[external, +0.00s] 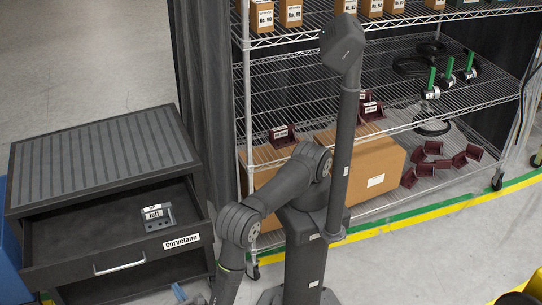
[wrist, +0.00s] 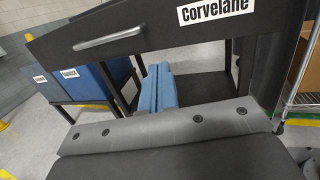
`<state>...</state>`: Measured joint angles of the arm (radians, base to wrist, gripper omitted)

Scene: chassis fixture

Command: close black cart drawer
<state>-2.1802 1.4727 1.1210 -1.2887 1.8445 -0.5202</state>
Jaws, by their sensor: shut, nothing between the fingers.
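The black cart (external: 100,155) stands at the left of the external view with its drawer (external: 95,232) pulled out. The drawer front (external: 65,275) carries a white "Corvelane" label and a silver handle (external: 119,263). In the wrist view, the drawer front (wrist: 155,38) spans the top, with its handle (wrist: 110,39) and label visible. My gripper is low in front of the cart; its blue fingers (external: 178,291) show at the bottom edge of the external view. In the wrist view my gripper (wrist: 158,70) is shut and empty, below the drawer front. Contact with the drawer is not clear.
A grey bracket labelled "left" (external: 157,215) lies in the drawer. A wire shelf (external: 400,100) with boxes and maroon parts stands behind my arm. Blue bins (wrist: 85,82) stand left in the wrist view. Open floor (external: 80,50) lies behind the cart.

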